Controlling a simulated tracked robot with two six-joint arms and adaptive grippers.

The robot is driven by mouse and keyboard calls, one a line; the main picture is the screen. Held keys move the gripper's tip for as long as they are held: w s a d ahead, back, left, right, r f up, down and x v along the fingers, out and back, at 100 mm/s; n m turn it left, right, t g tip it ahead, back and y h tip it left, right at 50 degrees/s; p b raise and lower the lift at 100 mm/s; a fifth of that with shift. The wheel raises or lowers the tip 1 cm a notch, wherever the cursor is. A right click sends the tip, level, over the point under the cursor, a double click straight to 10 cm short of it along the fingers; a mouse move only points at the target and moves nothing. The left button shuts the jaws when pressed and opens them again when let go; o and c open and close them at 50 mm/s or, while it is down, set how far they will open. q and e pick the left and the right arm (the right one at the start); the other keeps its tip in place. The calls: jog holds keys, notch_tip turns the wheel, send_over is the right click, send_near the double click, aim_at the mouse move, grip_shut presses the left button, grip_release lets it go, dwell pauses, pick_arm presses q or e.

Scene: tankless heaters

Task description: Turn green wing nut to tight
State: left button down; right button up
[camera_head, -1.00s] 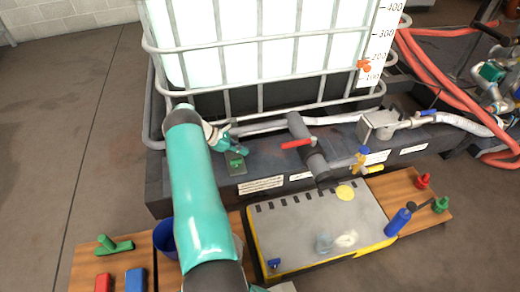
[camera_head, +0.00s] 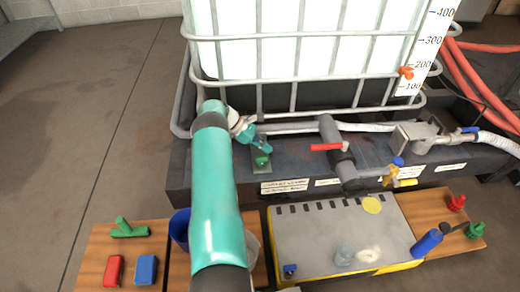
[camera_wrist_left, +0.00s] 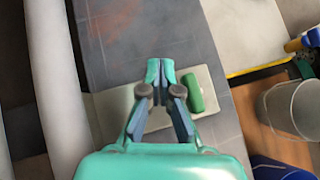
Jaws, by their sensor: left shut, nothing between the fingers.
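The green wing nut (camera_head: 262,161) sits on a small pale plate on the dark ledge in front of the caged tank. In the left wrist view the wing nut (camera_wrist_left: 194,92) is a rounded green bar, right of my fingertips, on the plate (camera_wrist_left: 208,72). My left gripper (camera_head: 258,146) is just behind the wing nut in the head view. In the wrist view my left gripper (camera_wrist_left: 160,72) is shut and empty, its tips over the plate and beside the nut. I cannot tell whether they touch. My right gripper is not in view.
A red-handled valve pipe (camera_head: 334,155) stands right of the plate. The tank cage (camera_head: 300,83) rises behind. A grey panel (camera_head: 320,235), a blue bucket (camera_head: 180,228) and a wooden board (camera_head: 98,262) with a green T-shaped piece (camera_head: 128,228) lie in front.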

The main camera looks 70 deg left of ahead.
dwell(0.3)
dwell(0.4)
pick_arm(q)
jog(key=v, duration=0.7)
jog(key=shift+a+r, duration=0.15)
jog(key=shift+s, duration=0.15)
